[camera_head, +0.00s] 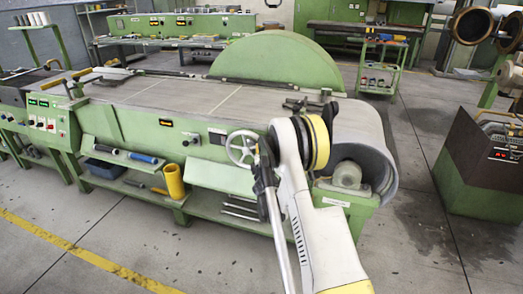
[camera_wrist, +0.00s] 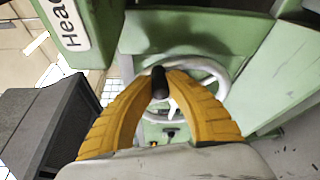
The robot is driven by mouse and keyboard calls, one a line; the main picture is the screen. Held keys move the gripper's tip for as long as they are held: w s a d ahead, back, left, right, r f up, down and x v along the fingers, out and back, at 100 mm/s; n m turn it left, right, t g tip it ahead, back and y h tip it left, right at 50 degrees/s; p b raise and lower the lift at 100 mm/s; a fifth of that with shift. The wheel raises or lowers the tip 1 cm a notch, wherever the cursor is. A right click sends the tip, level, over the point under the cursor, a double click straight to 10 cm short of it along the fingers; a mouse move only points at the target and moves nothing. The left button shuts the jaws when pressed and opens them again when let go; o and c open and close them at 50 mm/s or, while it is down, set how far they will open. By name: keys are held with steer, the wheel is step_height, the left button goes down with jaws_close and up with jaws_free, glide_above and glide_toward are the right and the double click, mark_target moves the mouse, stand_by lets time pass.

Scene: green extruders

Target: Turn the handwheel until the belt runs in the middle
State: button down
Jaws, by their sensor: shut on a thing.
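The handwheel (camera_head: 240,149) is a pale spoked wheel on the green front side of the machine. In the wrist view its white rim (camera_wrist: 212,68) shows behind my fingers. My gripper (camera_wrist: 160,82) has two yellow ribbed fingers, shut on the wheel's black handle knob (camera_wrist: 158,75). The knob stands up between the fingertips. The lower part of the wheel is partly hidden by the fingers. The wide grey belt (camera_head: 175,97) runs along the machine top to the round drum end at right. I cannot tell how well it is centred.
A green panel with a label plate (camera_wrist: 68,22) and a dark grey box (camera_wrist: 45,120) are near my gripper's left. Another machine (camera_head: 485,170) stands at right. Open floor (camera_head: 110,235) lies in front.

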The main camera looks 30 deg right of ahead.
steer(key=shift+w+a, duration=0.1)
steer(key=c, duration=1.3)
jaws_free()
steer(key=shift+w+f, duration=0.1)
steer(key=v, duration=0.7)
steer(key=shift+s+a, duration=0.2)
steer(key=shift+s, duration=0.05)
